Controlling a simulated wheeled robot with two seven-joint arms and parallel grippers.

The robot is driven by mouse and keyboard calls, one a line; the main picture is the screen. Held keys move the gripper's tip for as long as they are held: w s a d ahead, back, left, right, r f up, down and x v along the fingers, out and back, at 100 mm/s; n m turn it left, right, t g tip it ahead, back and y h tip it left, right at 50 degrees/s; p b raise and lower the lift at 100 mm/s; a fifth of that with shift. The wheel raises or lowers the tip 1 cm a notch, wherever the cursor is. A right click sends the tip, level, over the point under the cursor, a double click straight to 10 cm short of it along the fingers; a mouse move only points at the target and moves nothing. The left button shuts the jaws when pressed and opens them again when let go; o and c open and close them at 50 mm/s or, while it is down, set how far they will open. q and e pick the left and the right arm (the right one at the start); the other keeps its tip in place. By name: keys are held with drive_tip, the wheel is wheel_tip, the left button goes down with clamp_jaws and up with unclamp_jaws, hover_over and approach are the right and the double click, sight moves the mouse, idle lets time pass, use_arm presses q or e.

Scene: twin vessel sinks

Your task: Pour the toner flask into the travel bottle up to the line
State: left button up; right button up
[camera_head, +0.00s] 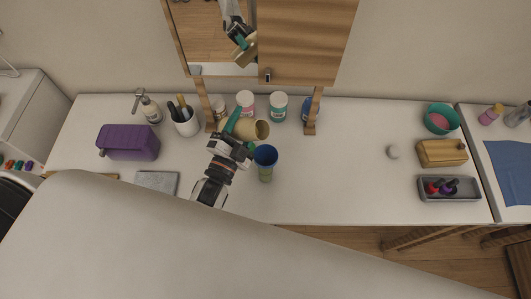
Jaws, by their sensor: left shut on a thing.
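The toner flask (249,129) looks tan with a green handle. It is tipped on its side, with its open mouth facing right. My left gripper (237,142) is shut on it by the green handle, up over the counter. The travel bottle (265,174) stands upright on the counter just below and right of the flask, greenish with a wide blue funnel-like top (265,155). The flask's mouth is close to the blue top; I cannot see any liquid stream, nor the level or line. My right gripper is not in view.
Left are a brush cup (185,123), a soap dispenser (151,108) and a purple box (129,142).

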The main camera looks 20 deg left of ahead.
use_arm(q)
drive_tip(key=shift+a+f+m+h+b, duration=0.15)
drive_tip(key=shift+m+b, duration=0.4)
drive_tip(key=shift+m, duration=0.3)
drive_tip(key=shift+d+f+m+h+b, duration=0.15)
drive_tip(key=shift+m+b, duration=0.35)
drive_tip(key=shift+m, duration=0.35)
idle(2.4)
drive_tip(key=shift+a+m+h, duration=0.15)
drive_tip(key=shift+m+h, duration=0.25)
drive_tip(key=shift+m, duration=0.3)
idle(1.5)
